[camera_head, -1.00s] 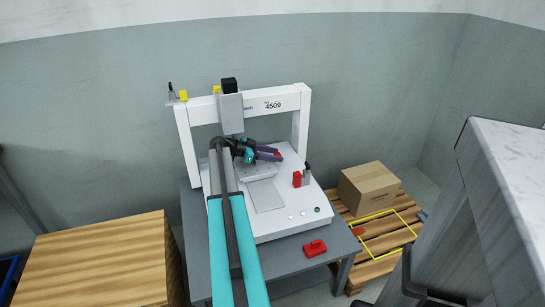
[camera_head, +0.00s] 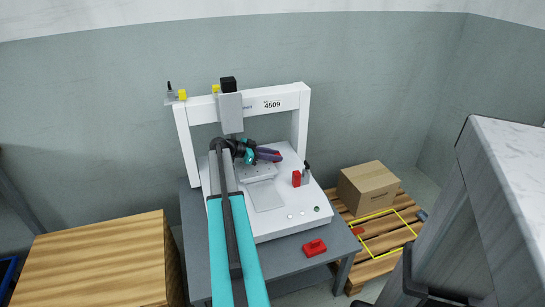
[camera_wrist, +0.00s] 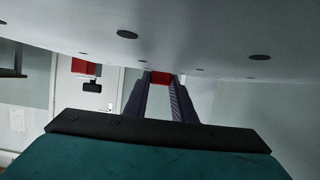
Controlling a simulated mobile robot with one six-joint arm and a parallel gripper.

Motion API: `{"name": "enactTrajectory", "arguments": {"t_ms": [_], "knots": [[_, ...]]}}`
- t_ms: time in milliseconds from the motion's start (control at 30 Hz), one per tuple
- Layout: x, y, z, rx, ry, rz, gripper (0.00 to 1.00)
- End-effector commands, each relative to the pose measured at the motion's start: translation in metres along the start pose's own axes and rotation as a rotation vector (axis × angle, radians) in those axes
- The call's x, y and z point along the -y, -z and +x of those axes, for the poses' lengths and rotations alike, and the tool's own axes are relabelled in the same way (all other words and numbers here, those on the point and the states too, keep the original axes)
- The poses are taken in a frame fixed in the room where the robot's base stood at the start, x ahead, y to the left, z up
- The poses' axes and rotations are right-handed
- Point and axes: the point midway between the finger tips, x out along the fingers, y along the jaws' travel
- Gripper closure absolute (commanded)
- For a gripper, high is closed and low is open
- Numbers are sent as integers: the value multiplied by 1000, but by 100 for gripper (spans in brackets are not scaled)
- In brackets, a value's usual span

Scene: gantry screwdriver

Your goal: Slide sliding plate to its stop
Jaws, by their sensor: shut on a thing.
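The sliding plate, as far as I can tell, is the light grey plate with small holes (camera_head: 258,172) on the machine's white bed. My gripper (camera_head: 277,154) lies low above its back edge, under the gantry beam, with its purple fingers pointing right. In the wrist view the fingers of my gripper (camera_wrist: 161,84) are shut on a small red handle (camera_wrist: 161,78). The fingers hide most of the handle in the head view. How the handle joins the plate is hidden. A pale surface with dark round spots (camera_wrist: 180,30) fills the top of the wrist view.
The white gantry frame (camera_head: 304,125) and its grey screwdriver head (camera_head: 230,112) stand over the bed. A red block (camera_head: 296,179) and a small post (camera_head: 306,173) stand on the bed's right side. Another red part (camera_head: 314,248) lies on the table in front.

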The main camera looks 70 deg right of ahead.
Motion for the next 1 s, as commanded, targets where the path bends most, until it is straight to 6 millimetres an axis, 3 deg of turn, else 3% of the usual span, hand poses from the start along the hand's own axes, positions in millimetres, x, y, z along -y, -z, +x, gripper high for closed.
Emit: {"name": "enactTrajectory", "arguments": {"t_ms": [600, 1000], "knots": [[-59, -3, -1, 2, -4, -1, 100], [-66, -2, -2, 3, -3, -1, 100]]}}
